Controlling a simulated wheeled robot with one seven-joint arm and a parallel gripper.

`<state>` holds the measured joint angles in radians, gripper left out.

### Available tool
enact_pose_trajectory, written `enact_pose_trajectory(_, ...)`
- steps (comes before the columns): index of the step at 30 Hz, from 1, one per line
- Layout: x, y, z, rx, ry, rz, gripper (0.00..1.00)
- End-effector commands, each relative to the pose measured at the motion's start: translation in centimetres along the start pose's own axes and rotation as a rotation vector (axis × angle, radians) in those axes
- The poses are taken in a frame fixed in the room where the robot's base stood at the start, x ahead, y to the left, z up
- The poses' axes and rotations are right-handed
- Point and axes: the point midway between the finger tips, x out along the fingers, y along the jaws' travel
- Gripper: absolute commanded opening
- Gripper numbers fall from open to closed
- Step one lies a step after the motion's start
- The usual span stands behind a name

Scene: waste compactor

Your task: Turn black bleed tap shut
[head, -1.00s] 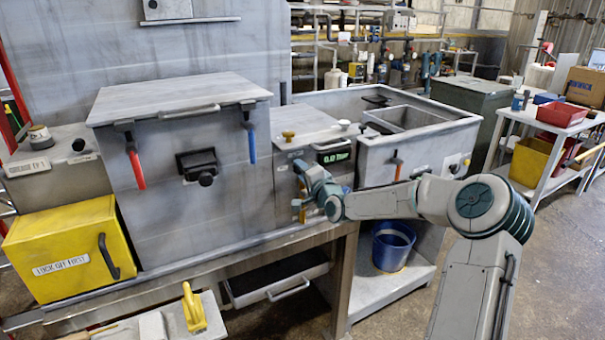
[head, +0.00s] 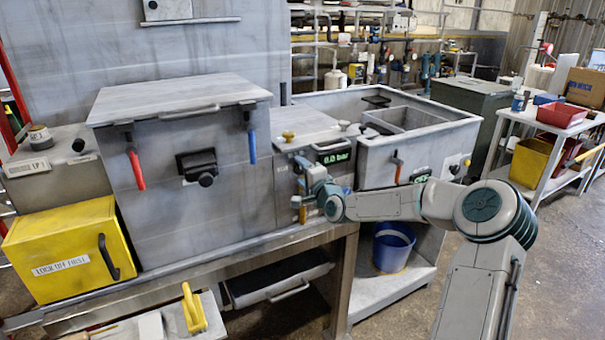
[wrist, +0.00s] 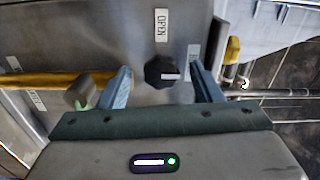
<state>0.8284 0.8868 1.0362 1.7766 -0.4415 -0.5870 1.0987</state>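The black bleed tap (wrist: 163,72) shows in the wrist view as a dark faceted knob with a pale mark across its face. A tag reading OPEN (wrist: 161,25) is on the grey panel above it. My gripper (wrist: 161,68) is open, with one blue-grey finger on each side of the knob and visible gaps between. I cannot tell how deep the fingers reach around it. In the head view my gripper (head: 300,183) is at the front of the grey panel under the display (head: 333,157), which reads 0.0 bar. My gripper hides the tap there.
A yellow bar (wrist: 40,80) with a grey round end lies left of the fingers in the wrist view. An orange-handled lever (head: 398,168) is right of the panel. The red (head: 136,168) and blue (head: 252,145) handles are on the large box at left.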

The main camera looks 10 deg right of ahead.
Motion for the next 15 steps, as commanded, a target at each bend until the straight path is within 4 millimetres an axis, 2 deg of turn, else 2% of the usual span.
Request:
enact_pose_trajectory(9, -0.2, -0.1, 0.0, -0.002, 0.001, -0.001, 0.58)
enact_pose_trajectory(15, -2.6, 0.0, -0.1, -0.003, 0.002, -0.001, 0.58)
